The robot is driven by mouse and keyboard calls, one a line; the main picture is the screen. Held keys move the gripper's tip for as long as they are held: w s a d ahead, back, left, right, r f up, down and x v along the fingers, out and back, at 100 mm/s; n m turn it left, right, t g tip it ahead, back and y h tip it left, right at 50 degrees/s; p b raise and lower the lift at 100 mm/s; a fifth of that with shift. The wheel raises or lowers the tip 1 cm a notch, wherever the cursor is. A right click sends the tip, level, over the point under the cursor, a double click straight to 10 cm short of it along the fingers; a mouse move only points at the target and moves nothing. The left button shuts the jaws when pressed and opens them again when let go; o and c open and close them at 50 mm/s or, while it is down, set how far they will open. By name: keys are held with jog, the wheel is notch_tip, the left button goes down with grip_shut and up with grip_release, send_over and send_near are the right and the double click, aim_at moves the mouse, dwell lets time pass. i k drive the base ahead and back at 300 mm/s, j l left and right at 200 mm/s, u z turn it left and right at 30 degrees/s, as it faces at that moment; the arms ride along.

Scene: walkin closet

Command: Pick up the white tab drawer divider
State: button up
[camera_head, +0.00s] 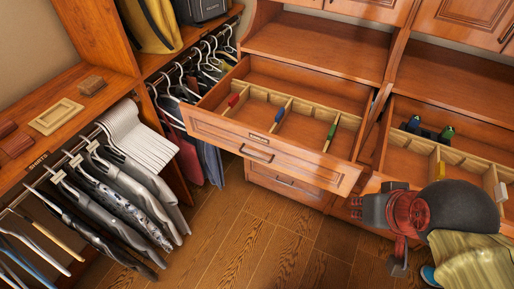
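The white tab drawer divider (501,191) is at the right edge of the view. It stands in the open right-hand drawer, and its white tab is near the drawer's front. A yellow tab divider (438,170) is to its left in the same drawer. My gripper (382,232) is at the lower right, in front of that drawer and to the left of the white tab, apart from it. My dark wrist covers part of the drawer front. The fingers are small and partly hidden, so I cannot tell their opening. I see nothing held.
The middle drawer (228,125) is also open, with red (233,100), blue (279,114) and green (331,131) tab dividers. Dark objects (447,132) lie in the right drawer's back. Clothes hang at left; the wooden floor (262,240) is clear.

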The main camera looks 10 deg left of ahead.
aim_at(497, 191)
jog(key=z, duration=1.6)
jog(key=l+u, duration=0.1)
jog(key=u, duration=2.35)
jog(key=z, duration=2.4)
jog(key=i+l+z, duration=0.1)
jog(key=i, duration=0.15)
